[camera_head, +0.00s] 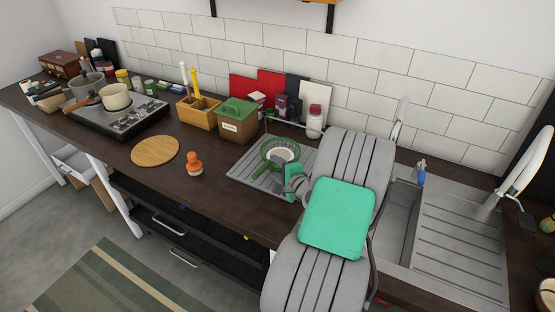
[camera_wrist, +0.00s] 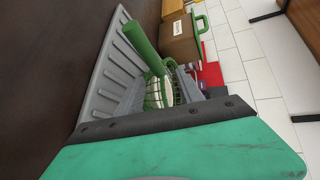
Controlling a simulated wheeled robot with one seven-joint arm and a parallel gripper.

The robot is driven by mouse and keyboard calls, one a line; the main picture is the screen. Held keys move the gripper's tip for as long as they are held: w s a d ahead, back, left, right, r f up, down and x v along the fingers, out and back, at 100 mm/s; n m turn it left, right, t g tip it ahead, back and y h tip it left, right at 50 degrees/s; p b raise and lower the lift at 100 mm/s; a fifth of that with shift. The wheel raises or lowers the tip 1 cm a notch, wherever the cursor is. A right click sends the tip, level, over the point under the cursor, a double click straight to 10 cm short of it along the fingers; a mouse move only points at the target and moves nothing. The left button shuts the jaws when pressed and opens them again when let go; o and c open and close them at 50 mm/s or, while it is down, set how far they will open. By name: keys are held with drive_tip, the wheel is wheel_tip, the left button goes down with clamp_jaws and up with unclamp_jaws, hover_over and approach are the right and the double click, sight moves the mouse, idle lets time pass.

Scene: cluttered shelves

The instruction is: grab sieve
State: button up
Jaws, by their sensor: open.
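The sieve (camera_head: 268,149) is green with a mesh-like bowl and a thick green handle. It lies on the grey drainer in the middle of the counter, its handle pointing to the lower left. A round white item shows inside or behind its bowl; I cannot tell which. In the wrist view the sieve handle (camera_wrist: 143,45) rises toward the top, with the bowl beyond my gripper's grey and teal edge. My gripper (camera_head: 293,182) is open, just right of and near the sieve. My arm hides part of the drainer, and I cannot tell whether the gripper touches the sieve.
A green-lidded box (camera_head: 238,122) stands behind the drainer (camera_head: 243,176), with a white jar (camera_head: 314,122) at the back. An orange-topped bottle (camera_head: 194,164) and a round wooden board (camera_head: 155,151) are to the left. The sink (camera_head: 402,209) is at right. Front counter left is clear.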

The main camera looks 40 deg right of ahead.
sight(271, 163)
drive_tip(key=x, duration=0.3)
drive_tip(key=shift+w+d+p, duration=0.2)
drive_tip(key=shift+w+p, duration=0.1)
drive_tip(key=shift+w, duration=0.05)
clamp_jaws()
idle(1.0)
